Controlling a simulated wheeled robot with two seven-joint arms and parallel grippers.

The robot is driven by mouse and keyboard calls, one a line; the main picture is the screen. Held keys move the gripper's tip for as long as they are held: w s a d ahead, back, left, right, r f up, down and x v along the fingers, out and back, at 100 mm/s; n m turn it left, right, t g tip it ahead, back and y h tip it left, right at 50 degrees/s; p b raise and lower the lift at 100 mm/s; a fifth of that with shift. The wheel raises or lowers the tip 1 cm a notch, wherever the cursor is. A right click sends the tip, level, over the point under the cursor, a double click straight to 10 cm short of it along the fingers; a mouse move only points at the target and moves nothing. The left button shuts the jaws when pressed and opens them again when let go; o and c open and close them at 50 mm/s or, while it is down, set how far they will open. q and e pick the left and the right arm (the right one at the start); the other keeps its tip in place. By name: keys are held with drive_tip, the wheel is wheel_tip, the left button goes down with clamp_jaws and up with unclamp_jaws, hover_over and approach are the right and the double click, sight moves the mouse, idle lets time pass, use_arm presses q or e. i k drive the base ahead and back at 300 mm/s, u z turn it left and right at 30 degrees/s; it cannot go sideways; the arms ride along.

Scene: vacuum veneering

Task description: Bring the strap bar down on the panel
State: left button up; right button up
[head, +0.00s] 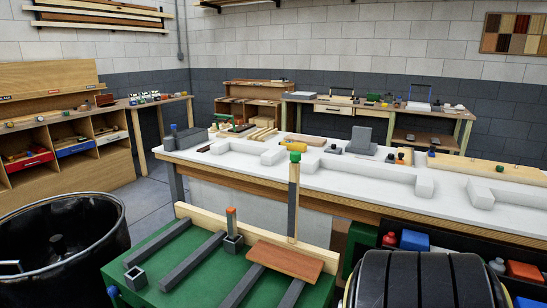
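The strap bar (293,200) stands upright, a narrow bar with a grey face and pale wood at its upper part. A yellow, green and orange piece (296,149) sits at its top. Its foot meets the pale wooden rail at the back of a green-topped bench (165,262). The panel (285,260), a reddish-brown board, lies across grey bars on that bench, just in front of the upright bar. The bar is raised clear of the panel. Neither of my grippers is in view.
A square grey socket (233,243) holds an orange-topped post beside the panel; an empty socket (135,279) stands further left. A black drum (62,255) is at the left. A dark ribbed object (425,280) fills the lower right. A long white-topped table (330,182) runs behind.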

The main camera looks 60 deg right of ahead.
sight(295, 156)
drive_tip(key=k, duration=0.85)
drive_tip(key=z, duration=0.95)
drive_tip(key=i, duration=0.45)
